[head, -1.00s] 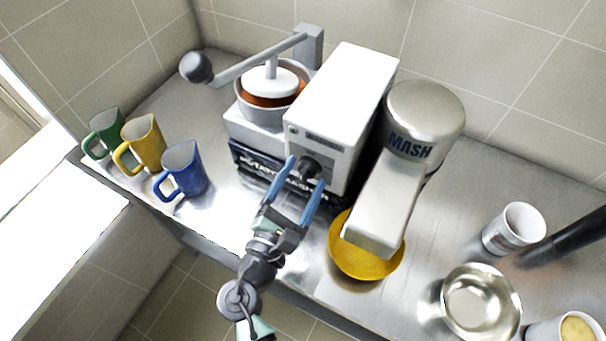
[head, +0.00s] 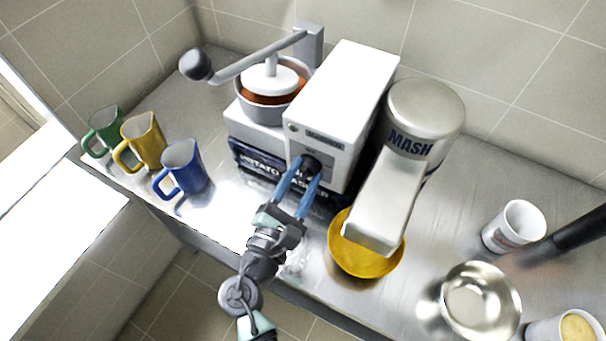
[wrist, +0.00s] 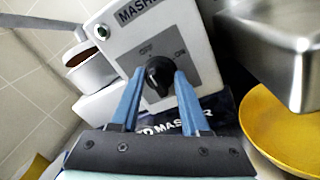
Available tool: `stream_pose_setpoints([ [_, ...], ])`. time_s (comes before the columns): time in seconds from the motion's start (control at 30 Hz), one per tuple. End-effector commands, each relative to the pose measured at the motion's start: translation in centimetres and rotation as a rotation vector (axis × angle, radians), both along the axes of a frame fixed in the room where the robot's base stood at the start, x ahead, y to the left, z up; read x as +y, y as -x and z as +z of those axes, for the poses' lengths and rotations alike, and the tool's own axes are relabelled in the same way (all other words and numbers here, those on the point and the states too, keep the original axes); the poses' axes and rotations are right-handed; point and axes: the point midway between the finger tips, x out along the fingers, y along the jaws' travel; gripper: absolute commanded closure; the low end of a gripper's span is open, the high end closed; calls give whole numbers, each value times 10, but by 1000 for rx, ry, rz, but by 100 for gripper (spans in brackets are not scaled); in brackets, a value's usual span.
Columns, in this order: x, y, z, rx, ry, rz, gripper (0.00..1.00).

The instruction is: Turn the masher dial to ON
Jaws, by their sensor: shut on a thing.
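The masher (head: 345,95) is a white box with a spout labelled MASH (head: 410,145) on its right. Its black dial (wrist: 158,76) sits on a grey plate (wrist: 185,58) on the front face, with OFF and ON printed above it; ON is at the upper right. The dial's pointer looks to be toward OFF, though the fingers partly hide the dial. My gripper (head: 305,172) has its blue fingers closed on the dial's two sides, and they show around it in the wrist view (wrist: 155,88).
A yellow bowl (head: 340,258) stands under the spout. A lever press with a pot (head: 262,110) is left of the box. Blue (head: 187,170), yellow (head: 148,140) and green (head: 103,125) mugs stand left. A metal bowl (head: 452,325) and white cups (head: 515,228) are right.

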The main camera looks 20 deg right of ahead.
Motion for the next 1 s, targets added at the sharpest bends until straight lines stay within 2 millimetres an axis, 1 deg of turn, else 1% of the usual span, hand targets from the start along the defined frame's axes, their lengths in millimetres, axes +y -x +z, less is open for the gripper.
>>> stream_pose_setpoints([
  [0.17, 0, 0, -3, -46, -35, 0, 100],
  [0.37, 0, 0, -6, -152, -116, 0, 100],
  [1.0, 0, 0, -10, -628, -487, -1, 100],
])
